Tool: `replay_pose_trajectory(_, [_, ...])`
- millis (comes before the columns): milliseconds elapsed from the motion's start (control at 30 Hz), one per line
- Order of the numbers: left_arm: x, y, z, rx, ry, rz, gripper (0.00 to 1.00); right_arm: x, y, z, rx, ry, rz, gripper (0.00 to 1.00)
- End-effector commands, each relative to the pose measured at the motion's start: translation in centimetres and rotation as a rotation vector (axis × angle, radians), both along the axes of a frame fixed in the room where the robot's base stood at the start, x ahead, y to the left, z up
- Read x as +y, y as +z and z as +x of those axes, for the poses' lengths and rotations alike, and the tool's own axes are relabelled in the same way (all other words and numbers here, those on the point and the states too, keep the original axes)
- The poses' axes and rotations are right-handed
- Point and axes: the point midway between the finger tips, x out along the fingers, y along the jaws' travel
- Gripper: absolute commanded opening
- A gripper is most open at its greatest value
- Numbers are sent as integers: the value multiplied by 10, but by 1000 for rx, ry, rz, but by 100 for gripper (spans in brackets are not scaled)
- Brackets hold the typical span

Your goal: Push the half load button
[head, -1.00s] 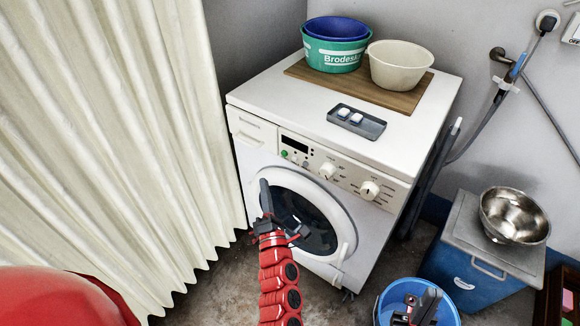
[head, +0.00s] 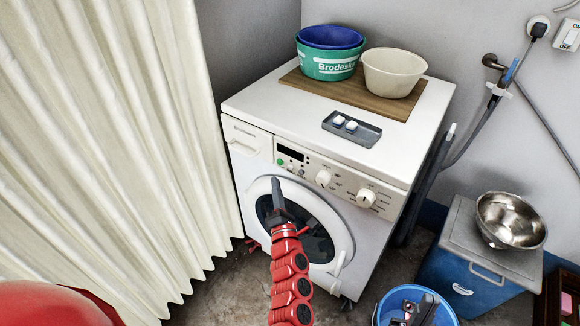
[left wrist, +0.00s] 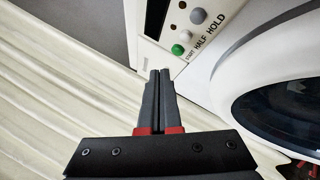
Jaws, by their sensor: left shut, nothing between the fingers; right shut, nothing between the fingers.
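The washing machine (head: 325,225) stands against the wall with its control panel (head: 345,182) facing me. My left gripper (head: 277,190) is shut and empty, in front of the round door and below the buttons. In the left wrist view its fingertips (left wrist: 160,72) appear below the panel, apart from the buttons. My right gripper (head: 424,305) is shut at lower right.
A pale curtain (head: 100,140) hangs close on the left. Basins (head: 392,75) and a grey tray (head: 367,133) rest on top of the machine. A blue bucket (head: 383,310) and a blue box (head: 450,275) with a metal bowl (head: 510,222) are at right.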

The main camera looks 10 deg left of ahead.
Motion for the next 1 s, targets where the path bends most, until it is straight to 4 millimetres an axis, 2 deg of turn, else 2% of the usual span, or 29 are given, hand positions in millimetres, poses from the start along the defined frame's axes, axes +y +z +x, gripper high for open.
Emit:
replay_pose_trajectory(100, [-6,-1,16,3,-3,0,0,0,1,0,0,0,0,0])
replay_pose_trajectory(333, [-12,-1,34,0,-1,0,0,0,-8,0,0,0,0,0])
replay_pose_trajectory(1000, [-14,0,38,1,-1,1,0,0,-9,0,0,0,0,0])
